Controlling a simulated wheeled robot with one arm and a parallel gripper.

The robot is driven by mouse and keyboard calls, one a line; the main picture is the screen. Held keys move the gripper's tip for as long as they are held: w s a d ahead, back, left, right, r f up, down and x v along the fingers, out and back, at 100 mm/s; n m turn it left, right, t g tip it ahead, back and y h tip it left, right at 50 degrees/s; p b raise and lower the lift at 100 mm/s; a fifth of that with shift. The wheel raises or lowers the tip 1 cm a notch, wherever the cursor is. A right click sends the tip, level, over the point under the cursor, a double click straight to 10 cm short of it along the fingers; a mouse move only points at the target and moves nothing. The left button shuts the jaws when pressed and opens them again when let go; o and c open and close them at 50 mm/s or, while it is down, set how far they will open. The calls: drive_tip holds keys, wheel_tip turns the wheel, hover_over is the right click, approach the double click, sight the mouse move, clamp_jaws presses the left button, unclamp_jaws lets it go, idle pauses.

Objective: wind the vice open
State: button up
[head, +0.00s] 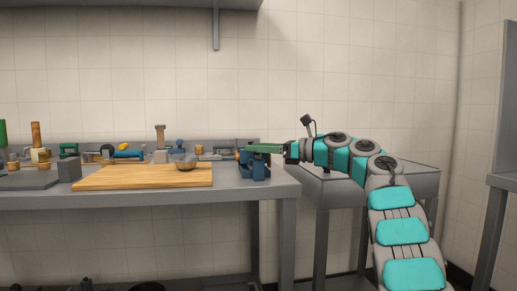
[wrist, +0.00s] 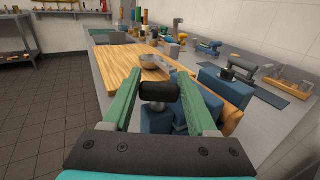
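The blue vice (head: 255,168) stands at the right end of the workbench. In the wrist view the vice (wrist: 158,120) is partly hidden behind my fingers. A black, rounded handle piece (wrist: 160,92) lies crosswise in front of the vice's blue body. My gripper (head: 262,148) reaches in from the right, level with the top of the vice. In the wrist view my gripper's green fingers (wrist: 160,82) are well apart, one on each side of the black piece. Whether either finger touches it I cannot tell. The jaw gap is not clear in either view.
A wooden board (head: 140,177) with a metal bowl (head: 185,161) lies left of the vice. Several tools and small blocks stand along the back of the bench. A grey stand (head: 405,183) is on the right, below my arm. The tiled wall is close behind.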

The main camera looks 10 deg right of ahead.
drive_tip(key=o, duration=0.4)
drive_tip(key=shift+o, duration=0.2)
drive_tip(key=shift+d, duration=0.1)
drive_tip(key=b+v, duration=0.1)
drive_tip(key=v, duration=0.6)
drive_tip(key=shift+s+d+r, duration=0.1)
drive_tip(key=shift+s+d, duration=0.15)
drive_tip(key=shift+w+r, duration=0.1)
